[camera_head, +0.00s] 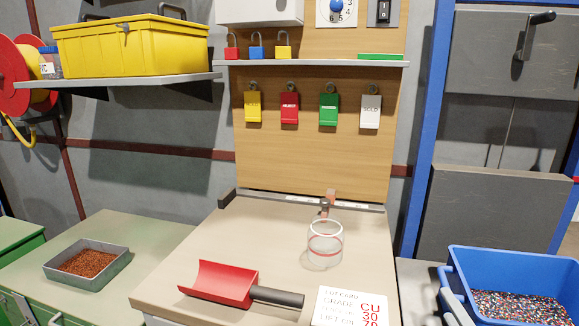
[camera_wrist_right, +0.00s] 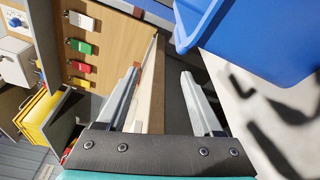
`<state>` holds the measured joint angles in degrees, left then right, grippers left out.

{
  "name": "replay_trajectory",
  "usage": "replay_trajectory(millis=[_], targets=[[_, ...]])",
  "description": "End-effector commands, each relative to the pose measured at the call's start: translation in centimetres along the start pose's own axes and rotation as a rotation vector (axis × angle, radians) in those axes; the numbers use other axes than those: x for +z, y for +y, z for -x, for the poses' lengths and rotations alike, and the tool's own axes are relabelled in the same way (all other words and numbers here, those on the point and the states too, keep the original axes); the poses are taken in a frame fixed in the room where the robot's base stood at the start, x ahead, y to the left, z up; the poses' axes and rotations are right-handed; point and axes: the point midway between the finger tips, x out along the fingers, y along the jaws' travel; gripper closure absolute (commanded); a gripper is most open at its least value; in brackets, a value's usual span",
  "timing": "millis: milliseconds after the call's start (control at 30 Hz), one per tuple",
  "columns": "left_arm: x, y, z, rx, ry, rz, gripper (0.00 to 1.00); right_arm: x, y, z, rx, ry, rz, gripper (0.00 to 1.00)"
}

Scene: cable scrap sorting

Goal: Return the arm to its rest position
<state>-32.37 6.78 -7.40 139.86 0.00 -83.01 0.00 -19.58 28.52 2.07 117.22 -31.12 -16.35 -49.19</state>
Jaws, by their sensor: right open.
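My right gripper (camera_wrist_right: 160,73) shows in the wrist view with its two grey fingers apart and nothing between them. It is beside the bench edge, close to the blue bin (camera_wrist_right: 262,40). In the head view only a small grey part of it shows at the lower right, by the left wall of the blue bin (camera_head: 462,282). My left gripper is in neither view.
The bench (camera_head: 195,262) holds a red scoop (camera_head: 222,284), a clear beaker (camera_head: 325,245) and a printed card (camera_head: 350,308). A grey tray (camera_head: 118,262) of copper-coloured granules stands left. Coloured tags hang on the wooden board (camera_head: 310,160). A yellow box (camera_head: 135,45) sits on a shelf.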

Motion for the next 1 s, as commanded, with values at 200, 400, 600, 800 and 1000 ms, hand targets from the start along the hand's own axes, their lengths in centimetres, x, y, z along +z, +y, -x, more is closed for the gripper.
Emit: replay_trajectory(millis=[200,400,600,800,1000], targets=[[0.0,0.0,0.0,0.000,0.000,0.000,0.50,-3.6,-5.6,4.5,-0.326,-0.155,-0.606,0.32],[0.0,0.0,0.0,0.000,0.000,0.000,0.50,-8.4,-9.3,10.1,-0.628,-0.305,-1.044,0.32],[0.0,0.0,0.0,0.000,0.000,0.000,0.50,-12.8,-10.6,15.3,-0.873,-0.433,-1.318,0.32],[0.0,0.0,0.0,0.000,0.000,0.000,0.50,-16.6,-10.4,20.1,-1.094,-0.554,-1.507,0.32],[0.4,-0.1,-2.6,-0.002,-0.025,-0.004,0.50,-17.4,-12.8,19.4,-1.122,-0.579,-1.495,0.32]])
